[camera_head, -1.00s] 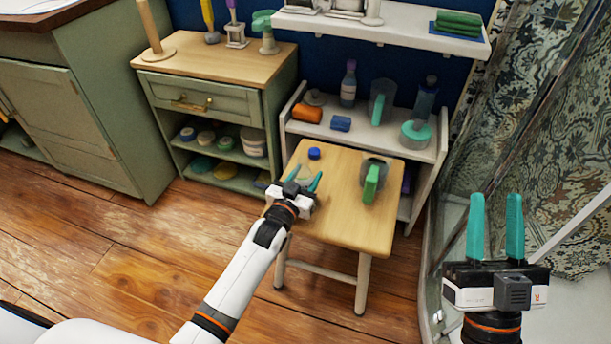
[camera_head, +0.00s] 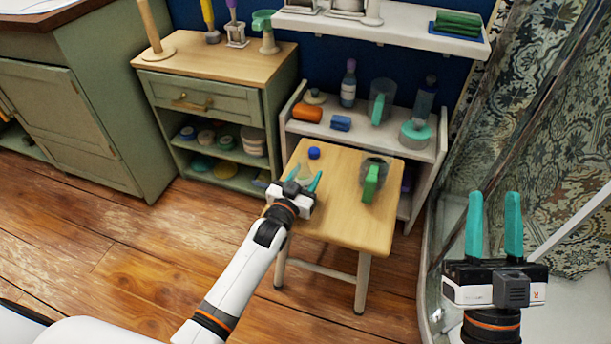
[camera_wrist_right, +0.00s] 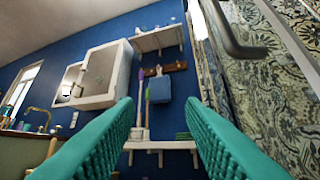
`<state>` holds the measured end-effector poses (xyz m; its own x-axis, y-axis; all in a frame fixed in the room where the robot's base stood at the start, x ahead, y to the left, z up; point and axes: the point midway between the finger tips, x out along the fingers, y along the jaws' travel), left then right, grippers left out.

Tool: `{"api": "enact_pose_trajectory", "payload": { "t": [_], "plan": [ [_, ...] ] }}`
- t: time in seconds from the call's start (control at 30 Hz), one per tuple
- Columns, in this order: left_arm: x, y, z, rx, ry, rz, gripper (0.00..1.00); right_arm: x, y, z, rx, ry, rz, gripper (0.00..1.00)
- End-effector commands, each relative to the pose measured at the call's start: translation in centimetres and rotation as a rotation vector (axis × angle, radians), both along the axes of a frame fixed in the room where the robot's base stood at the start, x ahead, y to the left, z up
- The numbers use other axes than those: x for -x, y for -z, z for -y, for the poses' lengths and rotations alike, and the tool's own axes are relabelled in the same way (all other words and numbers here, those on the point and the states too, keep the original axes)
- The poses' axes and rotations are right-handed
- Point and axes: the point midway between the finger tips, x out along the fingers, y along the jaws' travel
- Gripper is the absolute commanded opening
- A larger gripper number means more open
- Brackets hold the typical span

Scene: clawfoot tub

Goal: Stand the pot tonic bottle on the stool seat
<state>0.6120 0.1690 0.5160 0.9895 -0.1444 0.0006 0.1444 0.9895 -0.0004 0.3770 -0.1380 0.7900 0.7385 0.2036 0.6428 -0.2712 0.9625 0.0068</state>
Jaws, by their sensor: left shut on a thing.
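The wooden stool seat (camera_head: 345,222) is in the middle of the head view. My left gripper (camera_head: 303,182) is at the seat's left side, low over it. Its teal fingers are shut on a small, pale, see-through thing, seemingly the pot tonic bottle (camera_head: 304,172). A blue cap (camera_head: 314,153) shows just beyond the fingers and seems to be its top. The bottle's base is hidden by the gripper, so I cannot tell whether it touches the seat. My right gripper (camera_head: 495,225) is open and empty at the right; its spread fingers also show in the right wrist view (camera_wrist_right: 165,150).
A clear jug with a green handle (camera_head: 371,183) stands on the seat, right of my left gripper. A white shelf unit (camera_head: 440,135) with bottles and sponges is behind the stool. A green cabinet (camera_head: 215,100) is at the left. The seat's front is clear.

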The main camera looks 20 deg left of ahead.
Motion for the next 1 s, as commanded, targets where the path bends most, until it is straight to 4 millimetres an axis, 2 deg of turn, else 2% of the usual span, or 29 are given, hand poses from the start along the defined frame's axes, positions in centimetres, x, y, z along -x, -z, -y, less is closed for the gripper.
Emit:
{"api": "enact_pose_trajectory", "payload": {
  "t": [1.0],
  "plan": [
    [-0.01,-0.05,0.00,0.000,0.000,0.001,0.00,-0.65,1.04,-0.04,0.019,0.004,-0.064,0.36]
  ]
}}
